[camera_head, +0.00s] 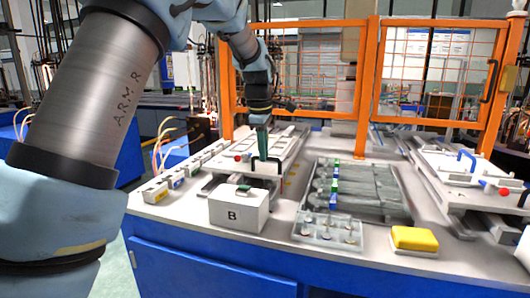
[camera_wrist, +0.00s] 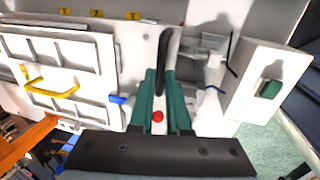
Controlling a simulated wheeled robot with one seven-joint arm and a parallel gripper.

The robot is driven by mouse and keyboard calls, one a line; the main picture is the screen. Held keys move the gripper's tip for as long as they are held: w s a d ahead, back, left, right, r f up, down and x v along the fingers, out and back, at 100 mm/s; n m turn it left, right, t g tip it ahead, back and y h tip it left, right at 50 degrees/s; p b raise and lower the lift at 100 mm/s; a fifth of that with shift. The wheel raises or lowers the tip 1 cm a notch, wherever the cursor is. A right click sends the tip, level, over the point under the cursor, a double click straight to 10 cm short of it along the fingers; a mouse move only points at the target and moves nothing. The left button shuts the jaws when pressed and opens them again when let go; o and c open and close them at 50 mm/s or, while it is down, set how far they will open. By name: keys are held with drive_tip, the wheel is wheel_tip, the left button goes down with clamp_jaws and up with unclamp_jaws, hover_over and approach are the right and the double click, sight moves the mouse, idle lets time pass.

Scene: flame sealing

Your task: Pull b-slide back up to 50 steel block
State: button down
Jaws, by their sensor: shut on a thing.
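The b-slide (camera_head: 286,148), a white slide plate, lies behind and above the white box marked B (camera_head: 232,216). A black bar handle (camera_head: 281,168) stands at its near end. I cannot pick out the 50 steel block for certain.
A tray of grey cylinders (camera_head: 370,188) lies right of the slide, with a clear fixture (camera_head: 327,232) in front. A yellow block (camera_head: 414,239) sits near the front edge. Another slide (camera_head: 455,165) is at right. Orange fence frames (camera_head: 367,90) stand behind.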

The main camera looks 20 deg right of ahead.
drive_tip(key=shift+s+a+f, duration=0.1)
drive_tip(key=shift+s+a, duration=0.05)
drive_tip(key=shift+a, duration=0.05)
drive_tip(key=c, duration=0.9)
unclamp_jaws()
drive_tip(key=shift+a, duration=0.1)
drive_tip(key=shift+r, duration=0.6)
drive_tip(key=b+v, duration=0.2)
drive_tip(key=v, duration=0.7)
drive_tip(key=shift+s+r, duration=0.1)
drive_tip(key=shift+r, duration=0.3)
